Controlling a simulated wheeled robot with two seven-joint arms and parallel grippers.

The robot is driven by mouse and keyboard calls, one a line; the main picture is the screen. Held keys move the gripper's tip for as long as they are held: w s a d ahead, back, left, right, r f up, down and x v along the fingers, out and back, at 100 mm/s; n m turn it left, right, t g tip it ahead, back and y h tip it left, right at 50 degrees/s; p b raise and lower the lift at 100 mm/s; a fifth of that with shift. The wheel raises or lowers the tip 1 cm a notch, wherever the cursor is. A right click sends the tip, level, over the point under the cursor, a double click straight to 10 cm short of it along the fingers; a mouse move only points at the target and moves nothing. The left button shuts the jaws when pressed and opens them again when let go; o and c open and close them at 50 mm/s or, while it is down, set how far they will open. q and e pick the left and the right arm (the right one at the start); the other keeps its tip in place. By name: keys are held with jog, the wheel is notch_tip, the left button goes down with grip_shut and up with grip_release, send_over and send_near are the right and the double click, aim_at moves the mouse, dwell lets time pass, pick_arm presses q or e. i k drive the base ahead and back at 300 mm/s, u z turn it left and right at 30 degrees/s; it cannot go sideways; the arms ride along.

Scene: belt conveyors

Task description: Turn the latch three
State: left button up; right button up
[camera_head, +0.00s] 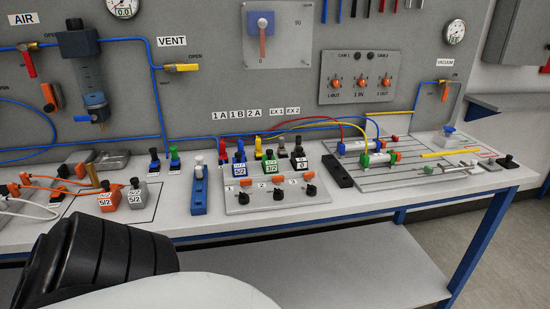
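A grey panel box (232,207) stands on the bench near the middle, with the numbers 1, 2 and 3 in a row on it. At the label 3 (293,181), on the right of the row, there is an orange block (307,178) with a small black knob (311,190) just in front of it. Similar orange blocks and black knobs sit at 1 and 2. The exact turn of knob three is too small to tell. Neither of my grippers shows. A black ribbed and white part of my arm fills the lower left.
Behind the numbered row stand blue (239,171), green (271,167) and black (301,163) valves with hoses. The bench front edge has some free room.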

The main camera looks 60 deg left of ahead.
aim_at(308, 177)
jog(key=u, duration=1.3)
